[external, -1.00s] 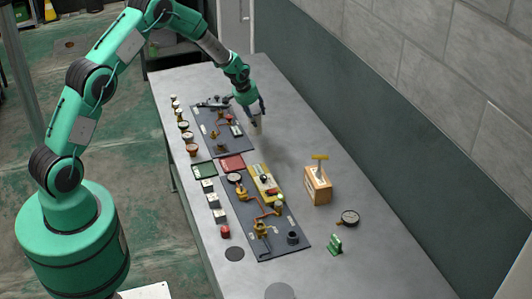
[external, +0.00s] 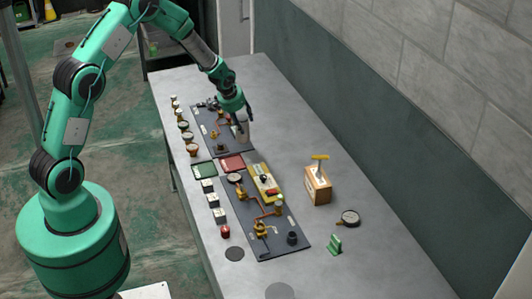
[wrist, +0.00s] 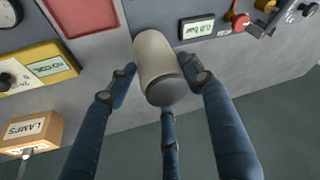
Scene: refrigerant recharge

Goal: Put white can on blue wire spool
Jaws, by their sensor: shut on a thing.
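My gripper (external: 240,116), with dark blue fingers, is shut on the white can (external: 242,129) at the right edge of the far dark panel (external: 207,143). In the wrist view the off-white can (wrist: 154,54) with a grey end lies between the fingertips of my gripper (wrist: 160,84). Whether the can touches the surface below is unclear. I cannot make out a blue wire spool in either view.
A wooden box (external: 318,187), a round gauge (external: 349,218) and a green holder (external: 335,244) stand to the right. The table's far right is clear.

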